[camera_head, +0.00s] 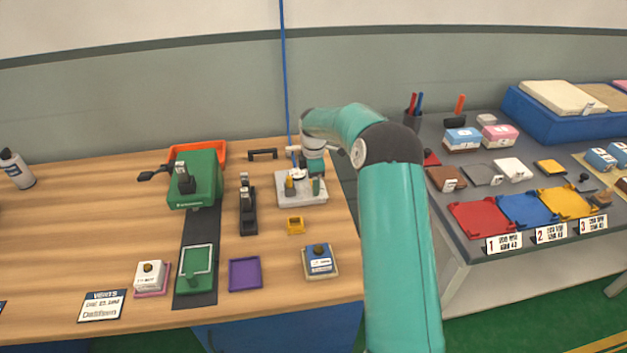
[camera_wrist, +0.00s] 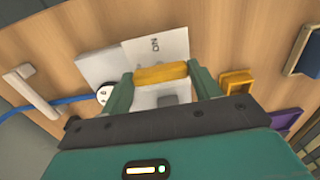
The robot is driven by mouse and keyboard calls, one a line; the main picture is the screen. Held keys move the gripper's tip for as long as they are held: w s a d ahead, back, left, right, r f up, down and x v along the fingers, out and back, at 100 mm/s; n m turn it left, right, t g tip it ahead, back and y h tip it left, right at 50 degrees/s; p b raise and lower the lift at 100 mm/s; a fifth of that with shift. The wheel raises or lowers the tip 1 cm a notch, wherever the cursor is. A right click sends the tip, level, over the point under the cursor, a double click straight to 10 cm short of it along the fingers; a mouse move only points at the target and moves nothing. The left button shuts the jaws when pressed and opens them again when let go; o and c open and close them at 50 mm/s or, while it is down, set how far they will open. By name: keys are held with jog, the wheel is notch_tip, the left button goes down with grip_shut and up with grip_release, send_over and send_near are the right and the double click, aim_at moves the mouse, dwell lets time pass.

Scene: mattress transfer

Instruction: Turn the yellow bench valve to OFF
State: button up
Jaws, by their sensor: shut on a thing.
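The yellow valve handle (camera_wrist: 160,74) lies between the two teal fingers of my gripper (camera_wrist: 162,84) in the wrist view, and the fingers are shut on it. The handle lies crosswise, spanning from finger to finger. In the head view the yellow handle (camera_head: 290,187) stands on a pale valve block (camera_head: 302,198) at the back right of the wooden bench, with my gripper (camera_head: 304,184) over it. No OFF mark is legible.
A blue hose (camera_head: 286,80) hangs down beside the valve block. A small yellow tray (camera_head: 296,225) sits just in front, and a black clamp-like fixture (camera_head: 248,212) stands to the left. A dark handle (camera_head: 263,153) lies behind. A grey table (camera_head: 450,250) stands to the right.

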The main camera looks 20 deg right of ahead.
jog(key=o, duration=0.7)
jog(key=shift+r, duration=0.1)
notch_tip(320, 180, up, 14)
jog(key=shift+f, duration=0.2)
dwell(0.3)
